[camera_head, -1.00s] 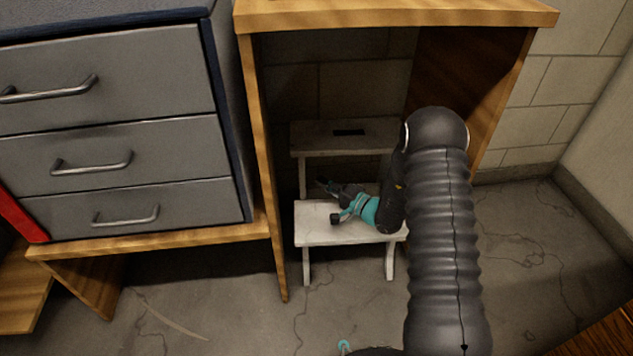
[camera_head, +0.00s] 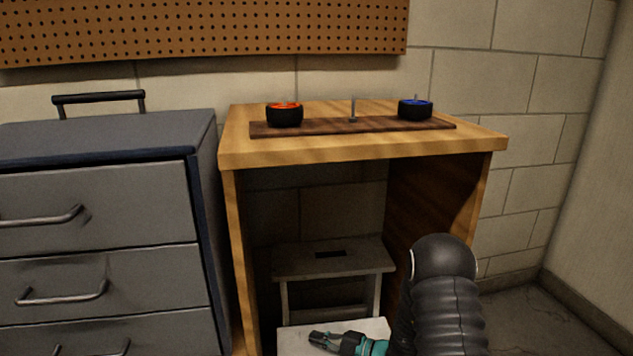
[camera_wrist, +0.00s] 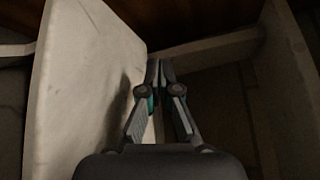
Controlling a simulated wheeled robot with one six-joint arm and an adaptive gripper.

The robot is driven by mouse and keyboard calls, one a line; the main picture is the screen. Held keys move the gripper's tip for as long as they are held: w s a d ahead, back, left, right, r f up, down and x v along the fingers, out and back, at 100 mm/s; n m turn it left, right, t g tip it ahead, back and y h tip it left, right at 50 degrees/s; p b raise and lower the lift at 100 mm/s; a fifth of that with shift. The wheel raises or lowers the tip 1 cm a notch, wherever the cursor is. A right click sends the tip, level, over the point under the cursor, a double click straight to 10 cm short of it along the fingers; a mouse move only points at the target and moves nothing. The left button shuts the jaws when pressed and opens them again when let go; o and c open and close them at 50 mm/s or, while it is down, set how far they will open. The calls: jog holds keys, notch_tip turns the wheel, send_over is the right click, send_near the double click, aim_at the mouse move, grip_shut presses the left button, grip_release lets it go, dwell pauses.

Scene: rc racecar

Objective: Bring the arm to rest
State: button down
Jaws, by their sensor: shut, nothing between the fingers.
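My gripper (camera_head: 318,339) is low in the head view, in front of the white step stool under the wooden table. Its fingers point left and it is shut and empty. In the wrist view my gripper (camera_wrist: 160,72) shows its two fingertips together, with nothing between them. My dark arm hides part of the table's right side.
The step stool (camera_head: 330,262) stands under the wooden table (camera_head: 360,150). On the table a dark board (camera_head: 330,127) bears a red-centred wheel (camera_head: 284,115), a bare peg (camera_head: 352,108) and a blue-centred wheel (camera_head: 415,109). A grey drawer cabinet (camera_head: 90,215) stands left. Bare floor lies at the right.

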aim_at(316, 352)
jog(key=s, duration=0.1)
jog(key=s+g, duration=0.1)
jog(key=s+a+f+g, duration=0.1)
jog(key=shift+s+f, duration=0.1)
jog(key=shift+s, duration=0.1)
jog(key=s+d+r+n+g+h+p, duration=0.1)
jog(key=s+d+r+n+g+h, duration=0.15)
jog(key=s+r+g, duration=0.4)
jog(key=s+d+r+n+g+h+p, duration=0.1)
jog(key=s+r+n+g+h, duration=0.2)
jog(key=s, duration=0.7)
jog(key=s+d+r+n+t+h+p, duration=0.1)
jog(key=s+d+r+t+h+p, duration=0.2)
jog(key=r, duration=0.7)
jog(key=s+d+r+n+t+h+p, duration=0.1)
jog(key=s+d+r+t+h+p, duration=0.2)
jog(key=r, duration=0.8)
jog(key=s+d+r+n+t+h+p, duration=0.1)
jog(key=s+d+r+t+h+p, duration=0.1)
jog(key=s+d+r, duration=0.4)
jog(key=shift+s+d+r+n+t+h+p, duration=0.35)
jog(key=shift+r+t+h, duration=0.45)
jog(key=shift+r, duration=1.75)
jog(key=shift+w, duration=0.1)
